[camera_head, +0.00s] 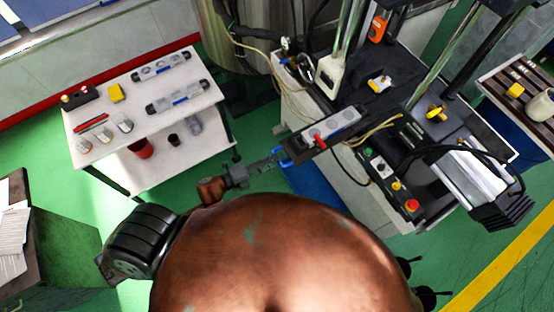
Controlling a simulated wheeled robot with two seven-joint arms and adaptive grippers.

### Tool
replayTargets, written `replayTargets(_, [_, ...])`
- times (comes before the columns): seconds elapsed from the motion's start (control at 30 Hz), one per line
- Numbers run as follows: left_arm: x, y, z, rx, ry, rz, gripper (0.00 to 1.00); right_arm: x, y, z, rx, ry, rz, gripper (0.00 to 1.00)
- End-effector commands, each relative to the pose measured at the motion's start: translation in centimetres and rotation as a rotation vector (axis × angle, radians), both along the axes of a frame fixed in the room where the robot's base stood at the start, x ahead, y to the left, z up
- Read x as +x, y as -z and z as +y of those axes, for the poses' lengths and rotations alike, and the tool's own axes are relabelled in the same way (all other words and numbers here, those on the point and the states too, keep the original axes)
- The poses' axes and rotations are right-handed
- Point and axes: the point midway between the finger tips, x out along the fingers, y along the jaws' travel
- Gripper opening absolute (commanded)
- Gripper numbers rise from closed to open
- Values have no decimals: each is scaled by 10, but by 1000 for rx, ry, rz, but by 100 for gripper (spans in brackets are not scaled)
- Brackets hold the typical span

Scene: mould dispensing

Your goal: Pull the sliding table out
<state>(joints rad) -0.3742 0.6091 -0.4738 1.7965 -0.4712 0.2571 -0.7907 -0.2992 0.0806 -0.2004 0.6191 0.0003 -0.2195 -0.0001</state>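The sliding table (300,146) is a narrow dark plate at the left front of the press machine, with a light grey mould (343,120) and a red-handled part (319,139) on it. A blue handle (284,158) sits at its left end. My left gripper (277,160) reaches in from the left, its fingertips right at the blue handle. The fingers are small here and overlap the handle, so I cannot tell whether they are closed on it. My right gripper is not in view.
A white cart (190,125) with moulds, a red cup and small parts stands at the left. The press (400,110) has cables and a control panel with a red button (412,206). Green floor (262,125) shows between cart and press. A slatted table (500,80) is at the right.

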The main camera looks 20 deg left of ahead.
Motion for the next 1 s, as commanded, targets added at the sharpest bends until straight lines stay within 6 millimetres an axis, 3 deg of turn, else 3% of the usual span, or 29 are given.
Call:
replayTargets(0.2, [-39, -9, 28, 1, -1, 4, 28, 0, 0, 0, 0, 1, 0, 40])
replayTargets(0.4, [-63, -16, 46, 0, -1, 3, 28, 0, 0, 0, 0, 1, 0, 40])
replayTargets(1.0, [-72, -19, 54, -1, -1, 0, 28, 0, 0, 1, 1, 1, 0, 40])
